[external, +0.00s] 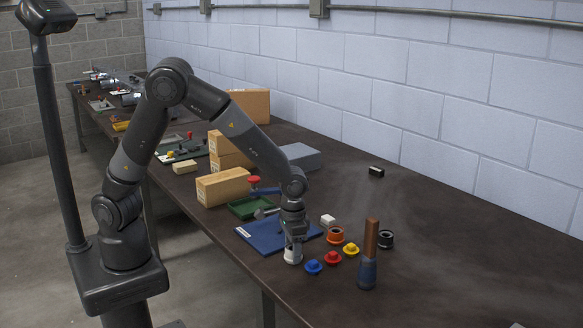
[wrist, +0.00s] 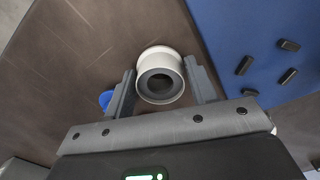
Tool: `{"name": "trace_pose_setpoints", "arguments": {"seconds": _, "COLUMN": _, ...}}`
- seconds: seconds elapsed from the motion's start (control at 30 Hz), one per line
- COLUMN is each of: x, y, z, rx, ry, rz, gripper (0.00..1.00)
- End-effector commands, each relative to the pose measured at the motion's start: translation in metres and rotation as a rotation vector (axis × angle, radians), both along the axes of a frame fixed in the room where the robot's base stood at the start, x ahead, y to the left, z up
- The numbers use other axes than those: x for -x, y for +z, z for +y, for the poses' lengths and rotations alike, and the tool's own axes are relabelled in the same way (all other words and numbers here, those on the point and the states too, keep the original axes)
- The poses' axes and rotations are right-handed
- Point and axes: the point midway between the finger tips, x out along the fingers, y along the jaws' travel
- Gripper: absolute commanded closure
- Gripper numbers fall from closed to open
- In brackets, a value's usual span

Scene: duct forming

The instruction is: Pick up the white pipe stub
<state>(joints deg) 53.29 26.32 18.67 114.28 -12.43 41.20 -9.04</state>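The white pipe stub (external: 292,255) stands upright on the dark table, just off the front corner of the blue mat (external: 270,237). My gripper (external: 295,240) points down right over it. In the wrist view the stub (wrist: 160,66) shows as a white ring with a dark grey bore, between my two fingers (wrist: 160,75). The fingers are apart, one on each side, and a narrow gap seems to show beside the stub.
Blue (external: 313,267), red (external: 332,258) and yellow (external: 351,249) caps lie close right of the stub. An orange ring (external: 335,235), a black ring (external: 386,239) and an upright wooden-handled tool (external: 369,255) stand beyond. The table's right side is mostly clear.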

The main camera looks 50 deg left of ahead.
Motion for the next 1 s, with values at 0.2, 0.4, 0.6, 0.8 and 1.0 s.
{"name": "trace_pose_setpoints", "arguments": {"seconds": 0.2, "x": 0.0, "y": 0.0, "z": 0.0, "rx": 0.0, "ry": 0.0, "rz": 0.0, "gripper": 0.67}}
{"name": "trace_pose_setpoints", "arguments": {"seconds": 0.4, "x": 0.0, "y": 0.0, "z": 0.0, "rx": 0.0, "ry": 0.0, "rz": 0.0, "gripper": 0.82}}
{"name": "trace_pose_setpoints", "arguments": {"seconds": 0.6, "x": 0.0, "y": 0.001, "z": 0.0, "rx": 0.0, "ry": 0.0, "rz": 0.0, "gripper": 0.82}}
{"name": "trace_pose_setpoints", "arguments": {"seconds": 0.8, "x": 0.0, "y": 0.009, "z": 0.0, "rx": 0.001, "ry": 0.0, "rz": -0.001, "gripper": 0.82}}
{"name": "trace_pose_setpoints", "arguments": {"seconds": 1.0, "x": -0.001, "y": 0.041, "z": 0.0, "rx": 0.003, "ry": 0.0, "rz": -0.002, "gripper": 0.82}}
